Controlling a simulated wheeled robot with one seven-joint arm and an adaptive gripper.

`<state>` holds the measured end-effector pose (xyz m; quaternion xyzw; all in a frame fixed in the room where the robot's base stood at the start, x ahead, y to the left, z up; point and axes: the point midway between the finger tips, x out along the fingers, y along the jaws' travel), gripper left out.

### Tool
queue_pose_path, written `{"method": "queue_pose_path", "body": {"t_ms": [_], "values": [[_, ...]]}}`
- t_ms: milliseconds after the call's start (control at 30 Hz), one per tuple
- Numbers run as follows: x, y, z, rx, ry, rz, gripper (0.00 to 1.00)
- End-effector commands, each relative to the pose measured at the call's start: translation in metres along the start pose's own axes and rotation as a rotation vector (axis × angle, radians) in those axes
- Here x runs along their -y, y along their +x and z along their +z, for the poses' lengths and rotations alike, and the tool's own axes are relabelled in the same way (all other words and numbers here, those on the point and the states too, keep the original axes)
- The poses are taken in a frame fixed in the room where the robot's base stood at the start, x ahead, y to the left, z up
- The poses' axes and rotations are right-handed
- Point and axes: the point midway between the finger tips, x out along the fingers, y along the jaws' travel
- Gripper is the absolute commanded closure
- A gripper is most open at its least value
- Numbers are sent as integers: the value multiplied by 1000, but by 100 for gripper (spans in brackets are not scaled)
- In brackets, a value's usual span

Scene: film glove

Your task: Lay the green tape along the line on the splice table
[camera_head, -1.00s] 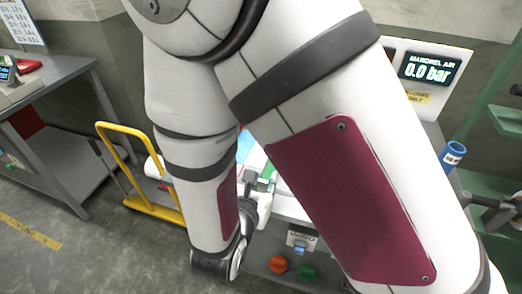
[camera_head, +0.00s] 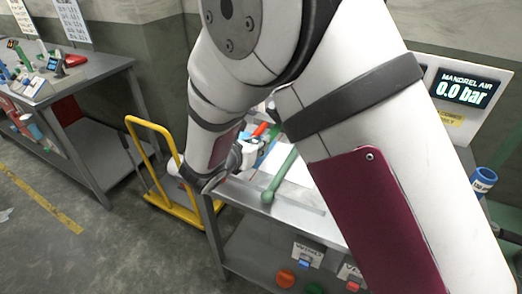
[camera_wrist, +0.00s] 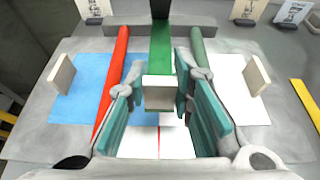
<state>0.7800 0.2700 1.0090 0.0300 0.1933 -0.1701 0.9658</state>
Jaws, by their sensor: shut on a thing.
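In the wrist view my gripper (camera_wrist: 158,94) has its teal-padded fingers on both sides of a pale beige block at the near end of the green tape (camera_wrist: 161,50). The green strip runs away from the block toward the top of the picture. Below it, a thin red line (camera_wrist: 159,142) crosses a white strip on the splice table (camera_wrist: 40,136). Whether the tape touches the table is unclear.
A blue sheet (camera_wrist: 85,80) with a red rod (camera_wrist: 113,75) lies left, and a white sheet (camera_wrist: 238,100) with a green rod (camera_wrist: 199,54) right. Upright beige blocks stand on each side. A yellow trolley (camera_head: 150,128) stands left of the table; the display reads 0.0 bar (camera_head: 465,90).

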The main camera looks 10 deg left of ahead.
Motion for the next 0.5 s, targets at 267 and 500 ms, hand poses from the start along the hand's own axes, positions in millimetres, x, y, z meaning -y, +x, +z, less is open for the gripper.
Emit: {"method": "queue_pose_path", "body": {"t_ms": [267, 500], "values": [[0, 0, 1, 3, 1, 0, 96], [0, 3, -6, 2, 0, 0, 96]]}}
